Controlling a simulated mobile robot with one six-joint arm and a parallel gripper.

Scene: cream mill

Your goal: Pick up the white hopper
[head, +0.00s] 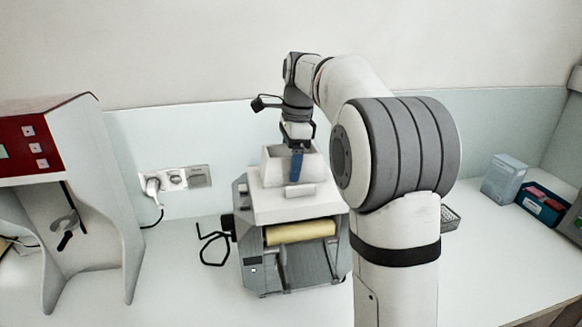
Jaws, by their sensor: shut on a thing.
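The white hopper (272,204) sits at the top of a grey mill (262,268) with a cream-yellow roller (300,231). The hopper has a wide flat base and a raised, box-like upper part. My gripper (297,165) reaches down from above and is shut on the hopper's upper part; a blue finger shows against its front. The other finger is hidden. I cannot tell whether the hopper rests on the mill or is slightly clear of it.
A red and white machine (62,150) stands at the left. Wall sockets (175,180) with a plugged cable are behind. A light blue box (504,179) and a dark box with red contents (543,204) stand at the right. The front right counter (495,265) is clear.

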